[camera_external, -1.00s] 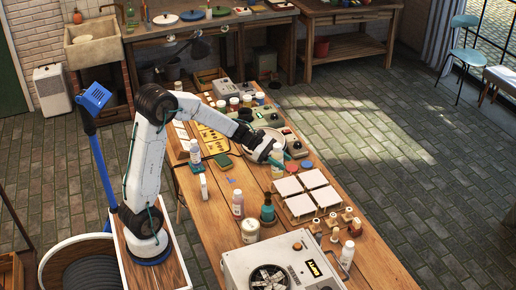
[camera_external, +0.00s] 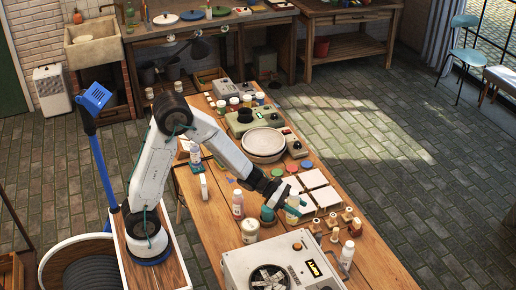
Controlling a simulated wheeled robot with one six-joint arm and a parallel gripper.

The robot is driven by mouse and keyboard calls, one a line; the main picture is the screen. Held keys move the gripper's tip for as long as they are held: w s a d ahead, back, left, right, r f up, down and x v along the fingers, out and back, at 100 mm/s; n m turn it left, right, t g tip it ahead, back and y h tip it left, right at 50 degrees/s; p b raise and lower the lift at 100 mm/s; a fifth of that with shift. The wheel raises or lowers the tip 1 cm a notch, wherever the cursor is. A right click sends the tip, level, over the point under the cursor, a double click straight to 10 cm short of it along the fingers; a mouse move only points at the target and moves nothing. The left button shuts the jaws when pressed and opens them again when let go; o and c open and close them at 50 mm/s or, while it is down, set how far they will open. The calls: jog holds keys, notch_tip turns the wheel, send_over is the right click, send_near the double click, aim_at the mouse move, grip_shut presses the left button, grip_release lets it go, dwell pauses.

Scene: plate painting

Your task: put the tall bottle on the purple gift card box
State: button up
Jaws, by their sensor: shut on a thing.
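My gripper (camera_external: 284,204) is shut on a pale bottle (camera_external: 292,214) above the right half of the workbench, just left of the white tiles. The bottle is small in the picture and partly covered by the teal fingers; whether its base touches anything is hard to tell. I cannot make out a purple gift card box; my arm covers part of the bench middle.
A teal bottle (camera_external: 267,214), a pinkish bottle (camera_external: 237,203) and a cream jar (camera_external: 250,230) stand close left of my gripper. White tiles (camera_external: 313,179) lie to its right, a fan-fronted machine (camera_external: 300,262) in front. A round pale basin (camera_external: 263,142) stands farther back.

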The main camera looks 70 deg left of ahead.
notch_tip(320, 180, down, 12)
jog(key=shift+f, duration=0.2)
dwell(0.4)
jog(key=shift+f, duration=0.15)
jog(key=o, duration=1.2)
